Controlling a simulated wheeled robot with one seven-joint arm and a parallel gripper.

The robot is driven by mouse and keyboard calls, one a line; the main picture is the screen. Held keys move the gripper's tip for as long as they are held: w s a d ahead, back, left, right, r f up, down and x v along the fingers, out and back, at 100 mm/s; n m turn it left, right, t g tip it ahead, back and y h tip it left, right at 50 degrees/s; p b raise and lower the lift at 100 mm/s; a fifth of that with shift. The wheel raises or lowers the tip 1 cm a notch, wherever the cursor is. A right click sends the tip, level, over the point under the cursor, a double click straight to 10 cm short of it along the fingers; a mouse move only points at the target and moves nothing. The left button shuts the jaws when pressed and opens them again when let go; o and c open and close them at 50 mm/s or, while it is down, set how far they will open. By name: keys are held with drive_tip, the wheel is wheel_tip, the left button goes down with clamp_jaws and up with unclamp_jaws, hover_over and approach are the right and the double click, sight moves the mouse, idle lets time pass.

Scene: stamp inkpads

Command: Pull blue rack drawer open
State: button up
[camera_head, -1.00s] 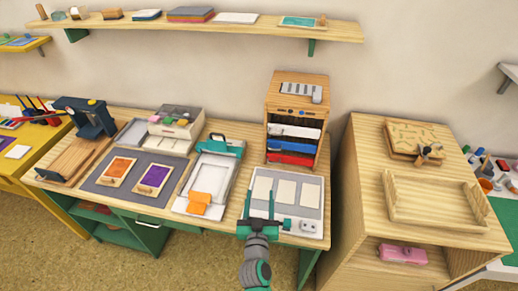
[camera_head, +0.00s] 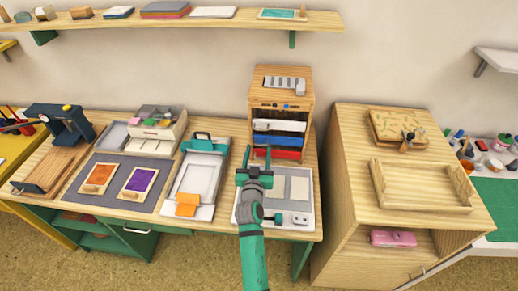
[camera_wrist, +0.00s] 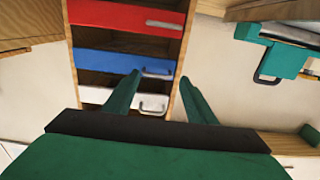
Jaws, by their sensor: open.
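The wooden rack (camera_head: 302,100) stands at the back right of the workbench, with a white drawer (camera_head: 280,126), a blue drawer (camera_head: 284,141) and a red drawer (camera_head: 286,154) stacked from top to bottom. The wrist view is upside down: it shows the red drawer on top, the blue drawer (camera_wrist: 105,63) in the middle and the white one below. My gripper (camera_head: 257,152) is open and empty in front of the rack. In the wrist view, the blue drawer's metal handle (camera_wrist: 157,73) appears between my fingertips (camera_wrist: 160,78). I cannot tell whether they touch it.
A grey board (camera_head: 298,219) with pale cards lies below my arm. A teal-clipped white press (camera_head: 196,178) stands to its left. A wooden cabinet with an open tray (camera_head: 425,206) stands to the right, past a gap. A wall shelf (camera_head: 200,22) runs above.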

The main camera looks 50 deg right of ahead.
drive_tip(key=shift+x, duration=1.2)
drive_tip(key=shift+s+d, duration=0.1)
drive_tip(key=shift+s, duration=0.05)
drive_tip(key=shift+c, duration=0.6)
